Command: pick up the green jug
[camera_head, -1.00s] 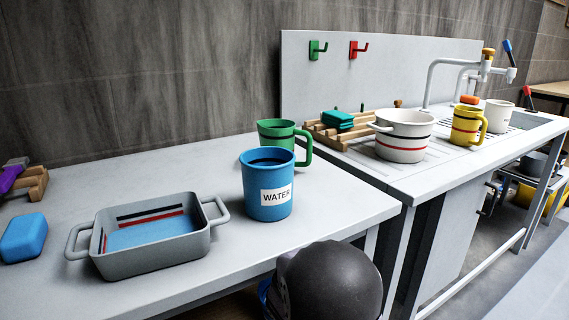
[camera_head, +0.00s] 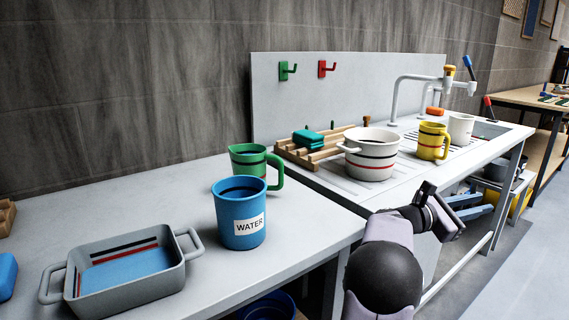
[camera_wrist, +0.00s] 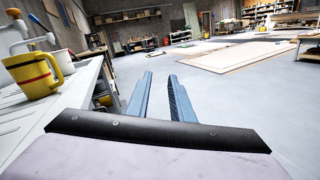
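The green jug (camera_head: 248,160) stands upright on the grey table, behind the blue cup labelled WATER (camera_head: 239,219). The cup hides its lower front. Its handle points right and is visible. My gripper (camera_wrist: 160,84) shows in the wrist view with two blue fingers apart and nothing between them. In the head view my arm is at the lower right, in front of the counter edge, well to the right of the jug. The jug is not in the wrist view.
A grey tray (camera_head: 188,272) stands left of the cup. A white pot (camera_head: 370,160), a yellow mug (camera_head: 432,142) and a wooden rack (camera_head: 290,154) stand on the counter at the right.

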